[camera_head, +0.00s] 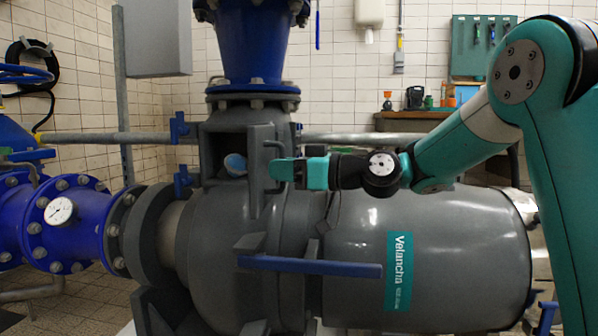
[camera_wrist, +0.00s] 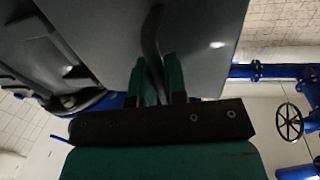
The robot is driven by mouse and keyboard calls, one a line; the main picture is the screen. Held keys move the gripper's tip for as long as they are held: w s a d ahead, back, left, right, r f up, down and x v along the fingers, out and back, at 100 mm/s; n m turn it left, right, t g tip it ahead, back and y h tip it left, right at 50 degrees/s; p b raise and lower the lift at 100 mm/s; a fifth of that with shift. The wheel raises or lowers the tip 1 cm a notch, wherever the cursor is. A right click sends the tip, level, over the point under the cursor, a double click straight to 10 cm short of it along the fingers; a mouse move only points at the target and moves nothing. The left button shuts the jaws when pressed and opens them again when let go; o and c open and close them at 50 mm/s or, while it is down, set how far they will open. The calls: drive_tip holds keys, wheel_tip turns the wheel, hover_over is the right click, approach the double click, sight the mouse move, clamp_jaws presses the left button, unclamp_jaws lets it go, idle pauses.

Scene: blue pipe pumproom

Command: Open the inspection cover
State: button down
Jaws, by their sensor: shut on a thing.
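The inspection cover (camera_head: 258,172) is a grey plate on the grey pump housing. A bent grey handle (camera_head: 279,148) is on the cover's outer face. My gripper (camera_head: 282,169) comes from the right and is shut on this handle. In the wrist view the cover (camera_wrist: 205,35) fills the upper middle, and the dark handle bar (camera_wrist: 151,38) runs down between the green fingers of my gripper (camera_wrist: 160,80). The hinge is not clear.
A blue lever (camera_head: 310,266) juts across the pump front, below my gripper. The grey motor body (camera_head: 440,250) lies under my arm. A blue flanged pipe (camera_head: 250,50) rises above the opening.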

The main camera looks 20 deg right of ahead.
drive_tip(key=shift+w+d+r, duration=0.1)
drive_tip(key=shift+w+d, duration=0.05)
drive_tip(key=shift+d, duration=0.2)
drive_tip(key=c, duration=1.5)
unclamp_jaws()
drive_tip(key=shift+o, duration=0.2)
drive_tip(key=shift+a, duration=0.1)
